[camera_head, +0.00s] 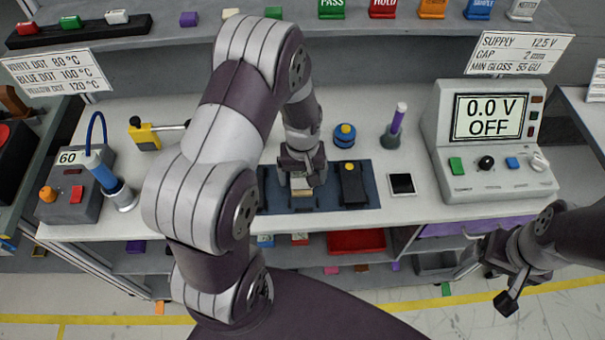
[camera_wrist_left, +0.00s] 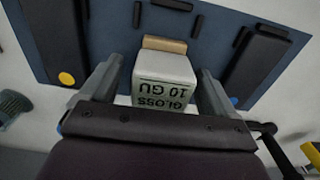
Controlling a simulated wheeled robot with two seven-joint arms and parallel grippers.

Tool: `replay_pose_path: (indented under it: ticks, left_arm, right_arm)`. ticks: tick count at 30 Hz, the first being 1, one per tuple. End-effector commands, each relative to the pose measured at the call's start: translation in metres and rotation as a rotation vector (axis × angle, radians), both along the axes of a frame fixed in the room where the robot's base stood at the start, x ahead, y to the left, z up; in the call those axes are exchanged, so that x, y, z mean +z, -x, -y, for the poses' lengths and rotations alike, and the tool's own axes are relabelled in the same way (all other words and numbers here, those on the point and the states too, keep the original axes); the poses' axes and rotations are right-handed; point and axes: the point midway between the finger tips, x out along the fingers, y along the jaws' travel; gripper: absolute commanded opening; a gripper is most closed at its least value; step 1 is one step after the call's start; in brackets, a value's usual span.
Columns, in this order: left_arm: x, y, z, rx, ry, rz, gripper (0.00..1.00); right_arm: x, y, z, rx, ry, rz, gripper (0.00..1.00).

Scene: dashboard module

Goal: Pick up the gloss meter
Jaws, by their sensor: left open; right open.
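The gloss meter (camera_wrist_left: 163,78) is a small pale block with a tan end, printed "GLOSS 10 GU" in the left wrist view. It sits over the dark blue mat (camera_head: 375,187) and shows as a pale block (camera_head: 300,187) in the head view. My left gripper (camera_head: 303,178) is lowered over it; in the left wrist view the open fingers (camera_wrist_left: 160,90) stand on either side of the meter. I cannot tell whether they touch it. My right gripper (camera_head: 507,285) is open and empty in front of the bench at the right.
A black block with a yellow dot (camera_head: 352,182) lies right of the meter on the mat. A power supply (camera_head: 490,140) stands right, a soldering station (camera_head: 75,185) left.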

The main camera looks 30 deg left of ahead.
Motion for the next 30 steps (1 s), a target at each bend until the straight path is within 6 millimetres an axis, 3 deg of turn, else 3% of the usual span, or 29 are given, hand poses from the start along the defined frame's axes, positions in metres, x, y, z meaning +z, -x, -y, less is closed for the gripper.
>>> replay_pose_path:
  ticks: [7,12,15,23,30]
  left_arm:
    - [-0.003,0.000,0.000,0.000,0.000,0.002,0.86]
    - [-0.003,0.000,0.000,0.000,0.000,0.001,0.31]
    - [-0.003,-0.001,0.000,0.000,0.000,0.002,0.23]
    - [0.002,-0.001,0.000,0.000,-0.001,0.003,0.23]
    - [0.038,-0.002,0.000,0.000,-0.002,0.008,0.23]
  right_arm:
    - [0.000,0.000,0.000,0.000,0.000,0.000,0.88]
    - [0.000,0.000,0.000,0.000,0.000,0.000,0.88]
    - [0.000,0.000,0.000,0.000,0.000,0.000,0.88]
    - [-0.001,0.000,0.000,0.000,0.000,0.000,0.88]
    - [-0.009,0.000,0.000,0.000,0.000,0.000,0.88]
